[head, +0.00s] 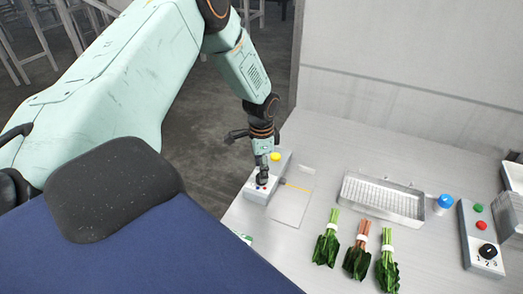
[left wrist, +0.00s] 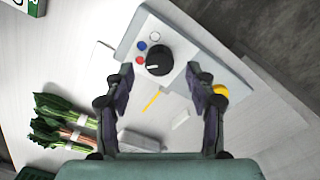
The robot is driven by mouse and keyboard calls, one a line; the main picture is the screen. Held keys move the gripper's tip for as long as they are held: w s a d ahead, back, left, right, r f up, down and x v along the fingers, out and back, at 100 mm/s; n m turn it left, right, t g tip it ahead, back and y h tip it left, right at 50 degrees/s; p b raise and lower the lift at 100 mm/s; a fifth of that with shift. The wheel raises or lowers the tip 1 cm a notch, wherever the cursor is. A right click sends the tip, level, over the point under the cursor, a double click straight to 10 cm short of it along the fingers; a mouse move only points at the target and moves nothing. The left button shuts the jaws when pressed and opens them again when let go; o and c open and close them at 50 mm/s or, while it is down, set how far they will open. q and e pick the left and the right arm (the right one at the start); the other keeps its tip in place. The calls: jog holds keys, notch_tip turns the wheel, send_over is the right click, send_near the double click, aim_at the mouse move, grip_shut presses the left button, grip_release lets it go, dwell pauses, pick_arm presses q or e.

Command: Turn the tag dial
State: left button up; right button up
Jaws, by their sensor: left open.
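A light grey box (head: 256,194) with a yellow button (head: 275,156) stands at the left end of the steel counter. In the left wrist view, a black dial (left wrist: 159,61) with a white pointer line sits on that box (left wrist: 190,45), beside blue, white and red dots. My left gripper (head: 262,178) points down over the box and mostly hides the dial in the head view. In the left wrist view, the open fingers (left wrist: 160,78) stand either side of the dial's near edge, with gaps; I cannot tell how far above it they are. My right gripper is out of view.
Three bunches of greens (head: 357,262) lie on the counter (head: 315,262). Behind them is a perforated metal tray (head: 382,198). A blue-capped item (head: 443,203) and another control box (head: 473,224) with a numbered knob (head: 487,251) stand right. A wall closes the back.

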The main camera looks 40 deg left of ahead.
pick_arm(q)
notch_tip(320, 180, up, 10)
jog(key=shift+f, duration=0.2)
dwell(0.7)
